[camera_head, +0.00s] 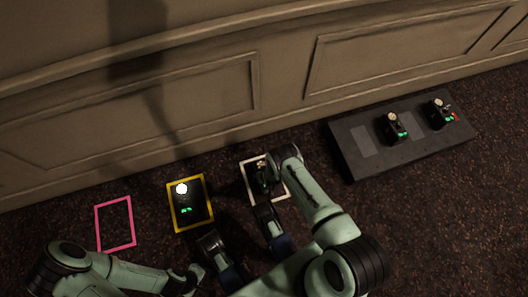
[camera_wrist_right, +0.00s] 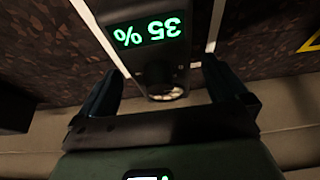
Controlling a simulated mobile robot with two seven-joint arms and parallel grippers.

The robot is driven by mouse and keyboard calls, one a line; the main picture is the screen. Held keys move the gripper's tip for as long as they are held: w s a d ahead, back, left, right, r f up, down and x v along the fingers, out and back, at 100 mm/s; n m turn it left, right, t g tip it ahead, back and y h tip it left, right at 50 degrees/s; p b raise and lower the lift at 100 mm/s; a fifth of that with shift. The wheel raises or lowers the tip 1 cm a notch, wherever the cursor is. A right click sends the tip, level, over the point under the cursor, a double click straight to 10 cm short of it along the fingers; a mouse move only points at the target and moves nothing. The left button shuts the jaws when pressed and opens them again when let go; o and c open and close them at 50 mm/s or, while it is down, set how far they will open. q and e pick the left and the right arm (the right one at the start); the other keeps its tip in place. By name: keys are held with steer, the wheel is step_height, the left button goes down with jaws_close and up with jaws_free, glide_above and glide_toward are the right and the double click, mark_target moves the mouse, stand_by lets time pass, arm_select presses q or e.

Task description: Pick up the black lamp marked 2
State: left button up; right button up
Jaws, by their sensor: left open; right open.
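A black lamp (camera_wrist_right: 155,62) with a green "35 %" display, upside down in the right wrist view, stands in the white outline. In the head view this lamp (camera_head: 263,176) is partly hidden by my right arm. No number 2 is readable, so I cannot tell which lamp carries it. My right gripper (camera_wrist_right: 160,88) is open, a finger on each side of the lamp with gaps. A second black lamp (camera_head: 187,200), brightly lit, stands in the yellow outline. My left gripper (camera_head: 237,224) is open and empty, in front of the white and yellow outlines.
A dark raised board (camera_head: 362,164) at the right bears two black lamps, one nearer (camera_head: 395,128) and one farther (camera_head: 440,114), with green displays. A pink outline (camera_head: 115,223) at the left is empty. A panelled beige wall (camera_head: 180,95) closes the back.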

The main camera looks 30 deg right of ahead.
steer(key=shift+w+f, duration=0.15)
steer(key=shift+f, duration=0.2)
steer(key=shift+c, duration=0.3)
jaws_close()
steer(key=shift+w+r, duration=0.1)
steer(key=shift+r, duration=0.05)
